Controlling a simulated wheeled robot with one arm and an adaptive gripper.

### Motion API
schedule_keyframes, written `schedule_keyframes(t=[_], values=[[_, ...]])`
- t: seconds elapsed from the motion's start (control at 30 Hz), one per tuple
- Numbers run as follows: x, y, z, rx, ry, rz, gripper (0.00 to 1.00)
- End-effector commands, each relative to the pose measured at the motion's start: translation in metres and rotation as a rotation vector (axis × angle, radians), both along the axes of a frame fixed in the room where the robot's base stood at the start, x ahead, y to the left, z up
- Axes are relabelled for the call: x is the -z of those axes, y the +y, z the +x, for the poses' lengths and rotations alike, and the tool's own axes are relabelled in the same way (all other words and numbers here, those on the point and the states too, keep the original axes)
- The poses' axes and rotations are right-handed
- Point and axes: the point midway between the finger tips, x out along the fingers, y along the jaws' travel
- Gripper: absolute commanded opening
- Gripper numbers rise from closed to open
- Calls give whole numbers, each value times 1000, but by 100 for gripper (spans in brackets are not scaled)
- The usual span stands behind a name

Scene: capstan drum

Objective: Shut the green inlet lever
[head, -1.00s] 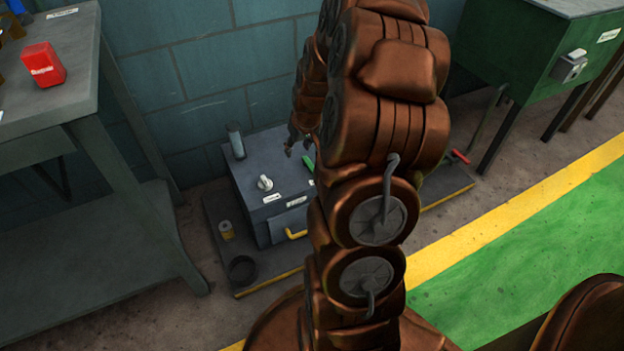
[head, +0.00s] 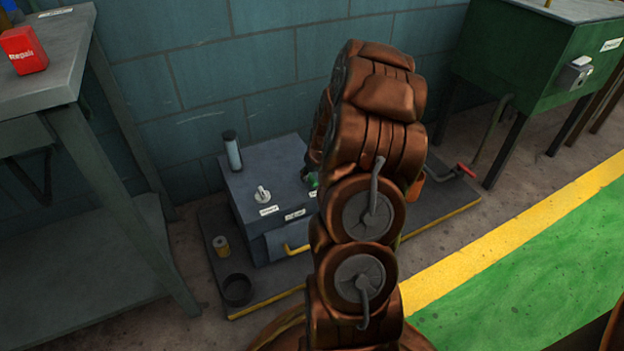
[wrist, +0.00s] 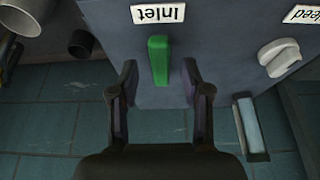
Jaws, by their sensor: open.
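The green inlet lever (wrist: 159,60) lies on top of the grey box, beside a white label reading "Inlet" (wrist: 158,14), which appears upside down in the wrist view. My gripper (wrist: 158,78) is open, with one finger on each side of the lever and visible gaps between. In the wrist view I cannot tell its height over the lever. In the head view my arm hides most of the gripper, and only a bit of the green lever (head: 312,181) shows beside it.
The grey box (head: 245,200) carries a pale knob (head: 262,194) and stands on a low yellow-edged platform. A clear cylinder (head: 232,150) rises behind it. A red-handled valve (head: 466,170) is at right.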

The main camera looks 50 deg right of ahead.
Motion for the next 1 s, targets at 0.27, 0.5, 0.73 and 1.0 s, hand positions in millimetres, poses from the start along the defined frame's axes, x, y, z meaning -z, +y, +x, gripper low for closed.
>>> schedule_keyframes(t=[0.27, 0.5, 0.73, 1.0], values=[[14, -2, 6, 0, 0, 0, 48], [14, -2, 5, 0, 0, 0, 38], [14, -2, 5, 0, 0, 0, 14], [14, -2, 5, 0, 0, 0, 0]])
